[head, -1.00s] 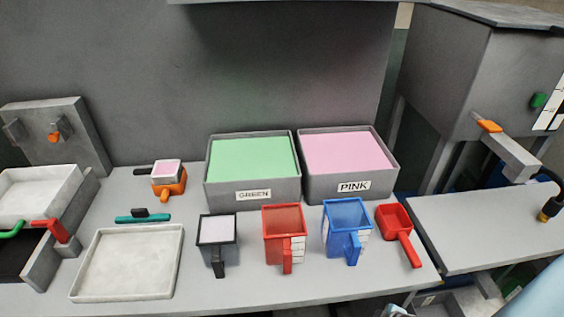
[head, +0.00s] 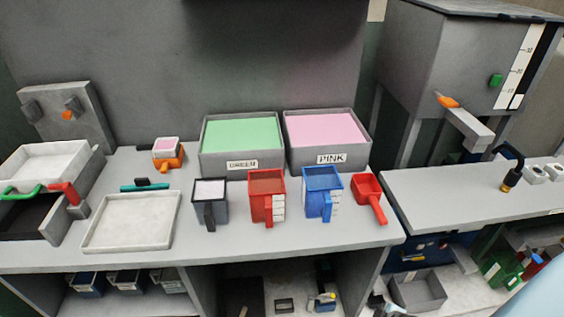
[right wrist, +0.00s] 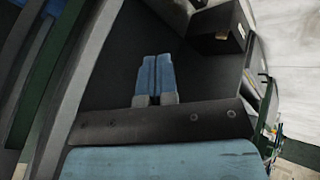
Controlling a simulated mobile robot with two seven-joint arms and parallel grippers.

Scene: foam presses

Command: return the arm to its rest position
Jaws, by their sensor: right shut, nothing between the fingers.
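My right gripper (right wrist: 152,78) shows in the right wrist view, its two blue fingers together with nothing between them. It points over a dark surface, apart from anything it could hold. In the head view only a pale blue piece, which looks like part of my right arm, shows at the bottom right corner. My left gripper is in neither view.
A bench holds a green-foam bin (head: 240,145), a pink-foam bin (head: 327,140), a black jug (head: 210,204), a red jug (head: 267,197), a blue jug (head: 323,194), a red scoop (head: 370,191) and a white tray (head: 130,222). A grey machine (head: 440,60) stands right. Shelves lie below.

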